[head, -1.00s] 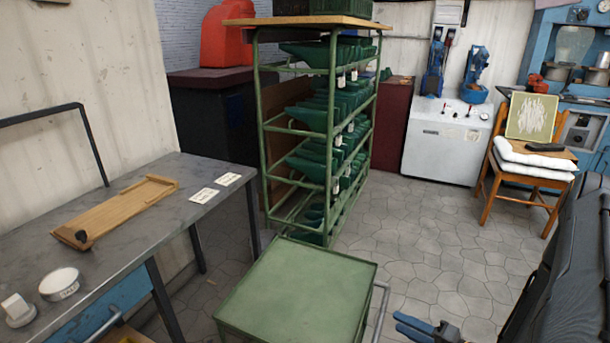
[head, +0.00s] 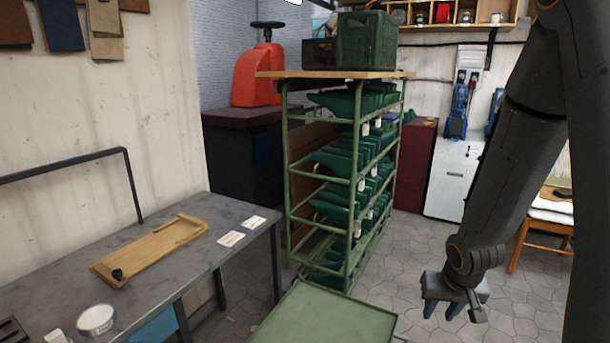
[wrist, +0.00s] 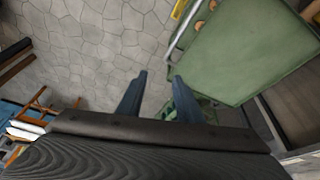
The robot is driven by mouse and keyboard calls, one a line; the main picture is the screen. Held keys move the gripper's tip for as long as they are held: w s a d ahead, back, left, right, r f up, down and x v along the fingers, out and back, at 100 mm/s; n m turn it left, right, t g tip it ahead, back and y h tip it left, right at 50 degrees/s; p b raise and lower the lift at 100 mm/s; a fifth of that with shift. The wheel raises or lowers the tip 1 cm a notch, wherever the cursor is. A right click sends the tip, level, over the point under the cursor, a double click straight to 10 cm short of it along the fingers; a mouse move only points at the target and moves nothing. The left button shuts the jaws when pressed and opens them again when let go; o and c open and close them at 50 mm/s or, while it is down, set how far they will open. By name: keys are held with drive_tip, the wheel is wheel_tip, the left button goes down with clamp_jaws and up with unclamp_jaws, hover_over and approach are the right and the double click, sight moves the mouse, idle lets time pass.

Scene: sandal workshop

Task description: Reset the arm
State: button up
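My gripper (head: 453,302) hangs from my dark arm at the right of the head view, pointing down over the stone floor. In the wrist view its two blue fingers (wrist: 160,76) stand apart with nothing between them. It is open and empty. It is to the right of the green cart (head: 325,318), apart from it in the picture. The cart also shows at the upper right of the wrist view (wrist: 240,50).
A grey workbench (head: 185,275) with a wooden board (head: 150,250) and white cards (head: 230,238) stands left. A green rack (head: 292,190) of green pieces stands behind the cart. A chair (head: 520,245) is at right. Floor (head: 412,250) shows clear between rack and chair.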

drive_tip(key=s+a+r+n+g+y+p, duration=0.1)
drive_tip(key=s+a+r+n+g+p, duration=0.1)
drive_tip(key=s+a+r, duration=1)
drive_tip(key=s+a+g, duration=0.1)
drive_tip(key=s, duration=0.3)
drive_tip(key=shift+r+g, duration=0.35)
drive_tip(key=shift+g, duration=0.05)
